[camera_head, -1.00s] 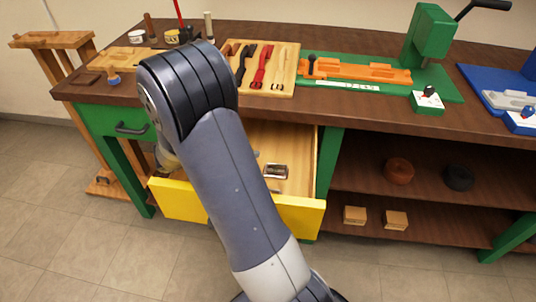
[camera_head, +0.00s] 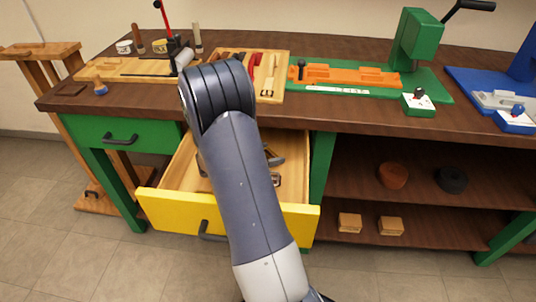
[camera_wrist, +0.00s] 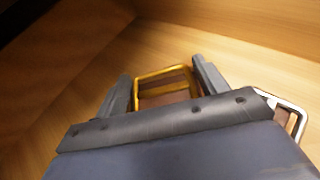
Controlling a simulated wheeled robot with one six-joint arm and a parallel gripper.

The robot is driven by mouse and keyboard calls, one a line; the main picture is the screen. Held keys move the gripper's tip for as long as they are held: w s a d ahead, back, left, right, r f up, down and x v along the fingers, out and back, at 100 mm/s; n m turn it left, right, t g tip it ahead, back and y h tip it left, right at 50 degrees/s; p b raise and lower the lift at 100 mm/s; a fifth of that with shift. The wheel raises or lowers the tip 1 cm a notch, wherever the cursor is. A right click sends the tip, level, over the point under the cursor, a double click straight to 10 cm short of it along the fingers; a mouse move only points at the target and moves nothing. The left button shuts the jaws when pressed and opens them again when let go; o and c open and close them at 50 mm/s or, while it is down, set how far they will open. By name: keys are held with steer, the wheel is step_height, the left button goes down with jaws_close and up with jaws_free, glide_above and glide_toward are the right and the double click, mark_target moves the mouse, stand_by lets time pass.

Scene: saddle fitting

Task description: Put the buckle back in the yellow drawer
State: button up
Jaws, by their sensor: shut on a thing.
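A brass-coloured buckle (camera_wrist: 165,72) with brown inside its frame is between the two fingers of my gripper (camera_wrist: 161,69) in the wrist view. The fingers are closed on its sides. Pale wooden surfaces surround it. In the head view the yellow drawer (camera_head: 165,211) stands pulled out under the bench, its wooden inside showing. My arm crosses in front of the drawer and hides most of my gripper and the held buckle. A silver buckle (camera_wrist: 293,112) lies to the right of my gripper in the wrist view.
The workbench top (camera_head: 140,101) overhangs the drawer. A closed green drawer (camera_head: 110,133) is to its left. A tool board (camera_head: 270,92) and a green press (camera_head: 414,42) stand on top. Open shelves (camera_head: 350,180) are at the right.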

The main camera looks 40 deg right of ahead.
steer(key=shift+f, duration=0.15)
steer(key=o, duration=1)
steer(key=shift+c, duration=0.2)
steer(key=shift+r, duration=0.35)
steer(key=p+v, duration=0.1)
steer(key=v, duration=1.1)
steer(key=shift+s+a+f+p, duration=0.1)
steer(key=shift+f+p, duration=0.05)
steer(key=shift+p, duration=0.25)
